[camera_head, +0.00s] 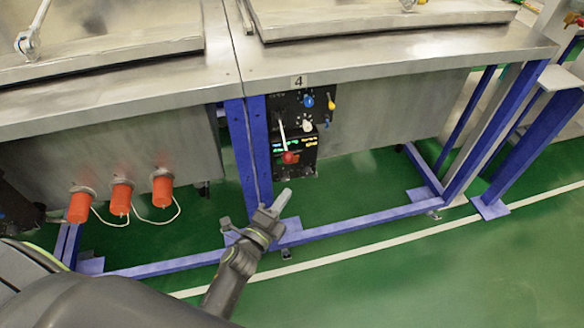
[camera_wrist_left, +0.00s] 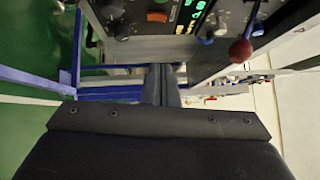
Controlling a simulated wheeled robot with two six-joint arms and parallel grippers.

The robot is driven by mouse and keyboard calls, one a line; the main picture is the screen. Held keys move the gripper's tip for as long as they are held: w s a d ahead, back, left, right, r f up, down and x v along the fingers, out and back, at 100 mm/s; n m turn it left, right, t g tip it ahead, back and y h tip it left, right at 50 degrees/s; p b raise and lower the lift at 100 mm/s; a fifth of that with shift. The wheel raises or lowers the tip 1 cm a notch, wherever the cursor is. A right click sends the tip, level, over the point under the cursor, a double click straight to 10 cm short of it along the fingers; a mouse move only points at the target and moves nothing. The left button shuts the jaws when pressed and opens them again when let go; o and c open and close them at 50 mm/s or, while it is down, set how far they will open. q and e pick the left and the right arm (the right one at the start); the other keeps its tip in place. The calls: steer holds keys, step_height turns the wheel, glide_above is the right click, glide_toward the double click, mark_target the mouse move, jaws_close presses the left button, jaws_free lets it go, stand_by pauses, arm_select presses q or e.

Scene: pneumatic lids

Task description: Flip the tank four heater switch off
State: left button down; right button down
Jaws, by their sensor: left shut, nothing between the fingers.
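The tank four control panel (camera_head: 312,140) is a black box under the tank edge, below a plate marked 4 (camera_head: 298,82). It carries a blue knob, a white knob, a yellow-handled valve, a lit display and a red ball-ended lever (camera_head: 289,157). The wrist view shows the panel (camera_wrist_left: 135,28) at the top, with an orange-red rocker (camera_wrist_left: 157,17), a green-lit display and the red ball (camera_wrist_left: 240,50). I cannot read which switch is the heater or its position. My left gripper (camera_head: 284,198) is shut and empty, below and in front of the panel, apart from it. My right gripper is not in view.
A blue frame post (camera_head: 248,150) stands just left of the panel, and a low blue rail (camera_head: 360,220) runs along the floor. Several orange cylinders (camera_head: 122,198) with white cables hang from the tank at left.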

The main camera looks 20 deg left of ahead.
mark_target(296, 160)
arm_select(q)
steer(key=w, duration=0.6)
steer(key=w+a+r, duration=0.1)
steer(key=w, duration=0.2)
steer(key=shift+w+b, duration=0.3)
steer(key=shift+b, duration=0.05)
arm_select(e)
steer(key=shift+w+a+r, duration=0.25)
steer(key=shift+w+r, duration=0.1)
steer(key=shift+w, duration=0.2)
